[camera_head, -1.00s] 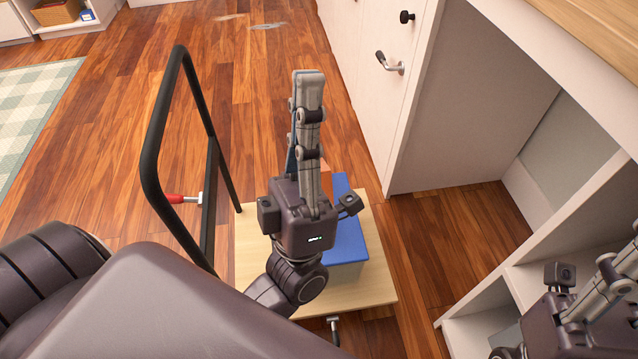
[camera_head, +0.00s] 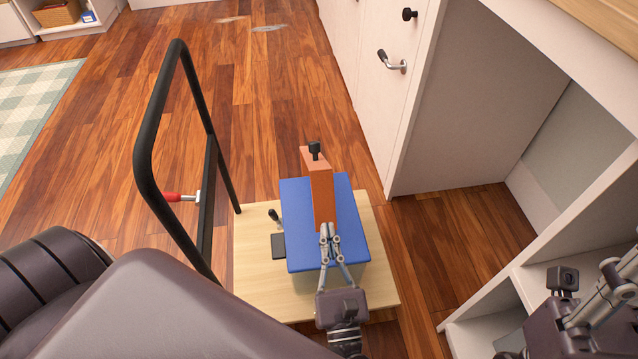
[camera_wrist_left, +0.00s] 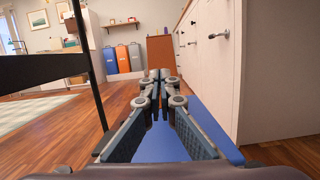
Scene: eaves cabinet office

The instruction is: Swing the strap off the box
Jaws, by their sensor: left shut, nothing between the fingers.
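The box (camera_head: 300,210) has a blue lid and pale sides and sits on a light wooden platform (camera_head: 255,285). The orange strap (camera_head: 322,190) shows over the middle of the lid, with a black knob (camera_head: 314,150) at its far end. I cannot tell how steeply it stands. My left gripper (camera_head: 326,230) is shut and empty, with its fingertips at the strap's near end; I cannot tell whether they touch. In the left wrist view the shut fingertips (camera_wrist_left: 160,76) are above the blue lid (camera_wrist_left: 160,143). My right gripper (camera_head: 615,285) is partly cut off at the right edge.
A black upright frame (camera_head: 150,160) stands left of the platform, with a red-handled clamp (camera_head: 178,197) by it. A small black-knobbed lever (camera_head: 274,216) stands left of the box. White cabinets (camera_head: 460,100) rise on the right. Wooden floor (camera_head: 260,90) beyond the platform is clear.

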